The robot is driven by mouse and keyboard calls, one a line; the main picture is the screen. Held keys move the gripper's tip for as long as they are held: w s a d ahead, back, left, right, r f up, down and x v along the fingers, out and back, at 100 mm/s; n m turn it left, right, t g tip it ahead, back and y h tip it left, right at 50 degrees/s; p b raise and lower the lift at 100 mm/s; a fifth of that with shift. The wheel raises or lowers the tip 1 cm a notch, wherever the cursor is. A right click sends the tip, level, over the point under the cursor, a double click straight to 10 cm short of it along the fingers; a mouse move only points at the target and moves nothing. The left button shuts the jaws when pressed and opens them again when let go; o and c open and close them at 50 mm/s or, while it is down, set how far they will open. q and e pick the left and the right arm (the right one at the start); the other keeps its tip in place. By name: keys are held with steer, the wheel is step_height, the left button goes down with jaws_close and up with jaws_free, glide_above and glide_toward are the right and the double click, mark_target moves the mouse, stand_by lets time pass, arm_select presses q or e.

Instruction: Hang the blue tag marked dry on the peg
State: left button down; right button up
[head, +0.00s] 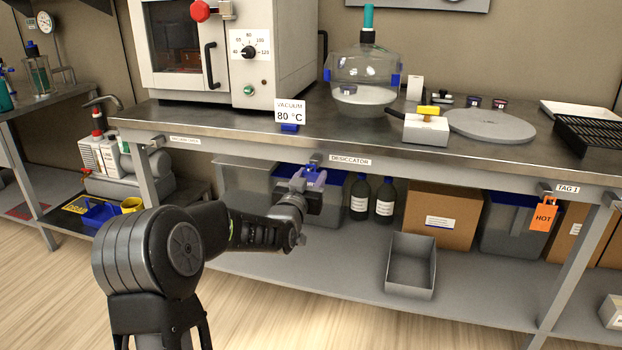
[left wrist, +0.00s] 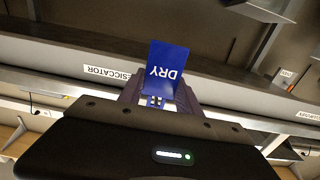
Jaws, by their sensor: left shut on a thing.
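The blue tag marked DRY (left wrist: 165,72) is held between the fingers of my left gripper (head: 304,181), which is shut on it. In the head view the tag (head: 317,179) is partly hidden by the fingers and sits in front of the bench's front rail, just below and left of the DESICCATOR label (head: 350,160). The label also shows in the left wrist view (left wrist: 107,73), upside down like the tag's lettering. My right gripper is not in view.
The bench top (head: 300,135) overhangs the rail. Dark bottles (head: 360,199), a cardboard box (head: 441,216) and an open grey bin (head: 410,264) stand on the lower shelf.

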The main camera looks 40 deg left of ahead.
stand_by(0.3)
arm_select(q)
steer(key=c, duration=0.7)
jaws_free()
steer(key=shift+c, duration=0.2)
steer(key=p+v, duration=0.1)
steer(key=v, duration=0.6)
steer(key=shift+s, duration=0.4)
steer(key=shift+d, duration=0.15)
